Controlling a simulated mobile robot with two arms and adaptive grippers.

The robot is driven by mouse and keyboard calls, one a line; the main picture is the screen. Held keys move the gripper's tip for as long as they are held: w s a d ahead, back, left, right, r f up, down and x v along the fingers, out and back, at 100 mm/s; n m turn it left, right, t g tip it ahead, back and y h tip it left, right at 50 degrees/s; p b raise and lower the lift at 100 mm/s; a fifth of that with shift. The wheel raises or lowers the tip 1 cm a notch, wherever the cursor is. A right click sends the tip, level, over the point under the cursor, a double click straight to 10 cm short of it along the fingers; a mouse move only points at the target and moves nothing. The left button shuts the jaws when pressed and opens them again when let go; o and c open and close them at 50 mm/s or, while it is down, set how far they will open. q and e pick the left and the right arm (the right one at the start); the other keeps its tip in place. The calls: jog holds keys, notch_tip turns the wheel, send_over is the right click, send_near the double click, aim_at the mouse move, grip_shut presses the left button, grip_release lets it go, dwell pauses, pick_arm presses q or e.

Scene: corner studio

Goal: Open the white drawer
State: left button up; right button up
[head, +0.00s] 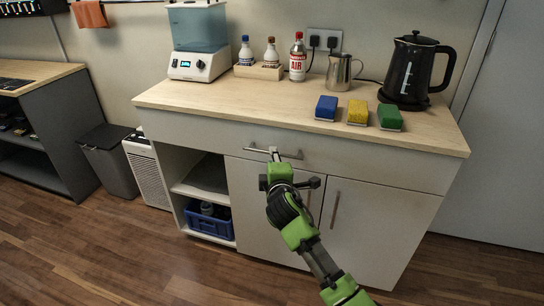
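The white drawer (375,168) is the wide front just under the wooden worktop in the head view. It looks closed, flush with the cabinet. Its metal bar handle (290,155) runs sideways across the front. My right arm comes in from the lower right. My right gripper (274,154) is at the left part of the handle, with its fingertips overlapping the bar. The fingers are small and partly hidden by my own wrist, so I cannot tell whether they are closed around it. My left gripper is out of view.
Two doors with upright handles (335,210) sit below the drawer. An open shelf with a blue crate (211,222) is at left. Blue (326,108), yellow (357,112) and green (390,117) blocks and a black kettle (413,70) stand on the worktop. Floor in front is clear.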

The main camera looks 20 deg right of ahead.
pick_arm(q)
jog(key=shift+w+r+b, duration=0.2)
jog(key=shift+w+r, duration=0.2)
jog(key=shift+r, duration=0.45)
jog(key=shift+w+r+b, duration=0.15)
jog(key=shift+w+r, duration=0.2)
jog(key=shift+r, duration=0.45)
pick_arm(e)
jog(key=shift+x, duration=2.25)
jog(key=shift+f, duration=0.1)
jog(key=shift+s, duration=0.1)
grip_shut()
